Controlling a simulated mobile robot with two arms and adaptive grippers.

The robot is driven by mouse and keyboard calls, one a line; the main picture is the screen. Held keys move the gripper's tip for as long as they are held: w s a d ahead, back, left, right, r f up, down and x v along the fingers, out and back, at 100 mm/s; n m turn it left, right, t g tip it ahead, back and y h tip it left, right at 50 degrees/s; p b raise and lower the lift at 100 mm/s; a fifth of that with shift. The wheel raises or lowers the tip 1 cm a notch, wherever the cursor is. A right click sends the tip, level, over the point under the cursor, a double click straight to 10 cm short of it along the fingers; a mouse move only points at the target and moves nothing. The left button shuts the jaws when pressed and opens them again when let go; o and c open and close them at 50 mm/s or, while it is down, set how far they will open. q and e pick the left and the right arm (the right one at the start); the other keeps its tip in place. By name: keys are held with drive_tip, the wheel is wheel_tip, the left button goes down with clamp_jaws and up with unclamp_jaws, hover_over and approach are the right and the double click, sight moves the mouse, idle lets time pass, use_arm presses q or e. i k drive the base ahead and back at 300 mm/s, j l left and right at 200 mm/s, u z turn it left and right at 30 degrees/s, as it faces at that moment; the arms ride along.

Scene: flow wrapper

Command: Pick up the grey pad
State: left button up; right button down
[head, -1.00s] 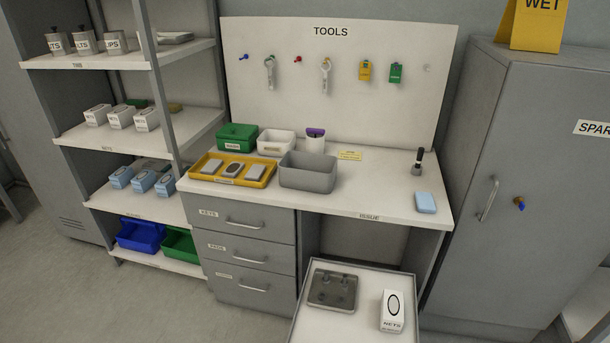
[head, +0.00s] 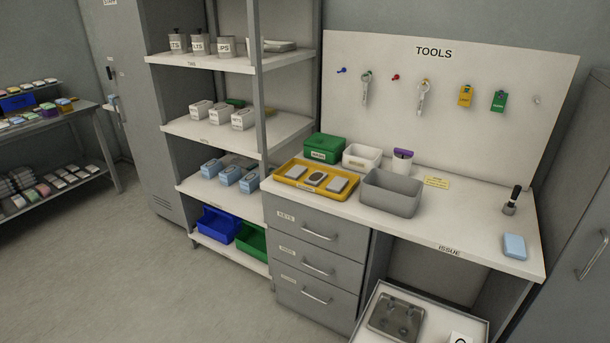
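Several grey things could be the grey pad, and I cannot tell which one it is. On the workbench, a yellow tray (head: 347,191) holds a light grey block (head: 296,172), a darker rounded piece (head: 316,179) and another light grey block (head: 337,184). A flat grey item (head: 281,46) lies on the top shelf of the shelving unit, partly behind a post. Small grey pieces (head: 25,184) also lie on the low shelf of a rack at the far left. Neither of my grippers is in view.
The workbench (head: 458,226) carries a grey bin (head: 391,193), a green box (head: 324,148), a white box (head: 361,157) and a blue pad (head: 514,246). A trolley with a metal plate (head: 397,317) stands in front. Open floor (head: 130,270) lies at the left.

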sight(295, 173)
drive_tip(key=i+j, duration=0.2)
drive_tip(key=i+j+z, duration=0.1)
drive_tip(key=j, duration=0.35)
drive_tip(key=i+j, duration=0.3)
drive_tip(key=i+j+z, duration=0.1)
drive_tip(key=j, duration=0.25)
drive_tip(key=i, duration=0.1)
